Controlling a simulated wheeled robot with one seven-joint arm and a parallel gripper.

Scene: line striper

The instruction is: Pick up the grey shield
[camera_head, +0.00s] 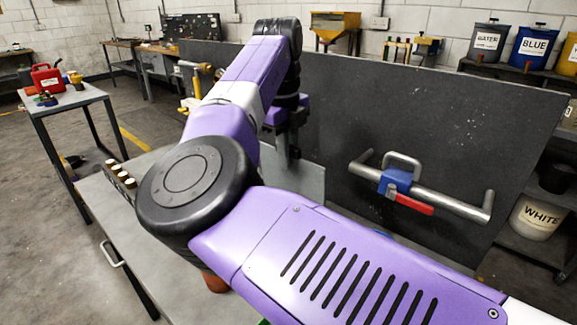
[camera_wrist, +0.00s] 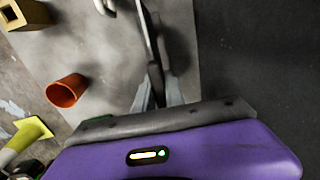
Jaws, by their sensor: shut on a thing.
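The grey shield (camera_head: 309,184) is a thin flat grey plate, standing upright over the bench beside the dark upright panel in the head view. My gripper (camera_head: 285,153) is at its upper left part, partly hidden by my arm. In the wrist view my gripper (camera_wrist: 158,92) points at the bench with its fingers close together. The shield (camera_wrist: 150,38) shows there nearly edge-on, as a thin strip running up from between the fingers. My gripper is shut on it. I cannot tell whether its lower edge touches the bench.
The dark panel (camera_head: 440,130) carries a bent metal bar (camera_head: 455,205) with a blue and red clamp (camera_head: 397,184). An orange cup (camera_wrist: 66,91) and a yellow-white cone (camera_wrist: 27,137) are left of my gripper in the wrist view. A side table (camera_head: 68,99) holds a red can (camera_head: 46,79).

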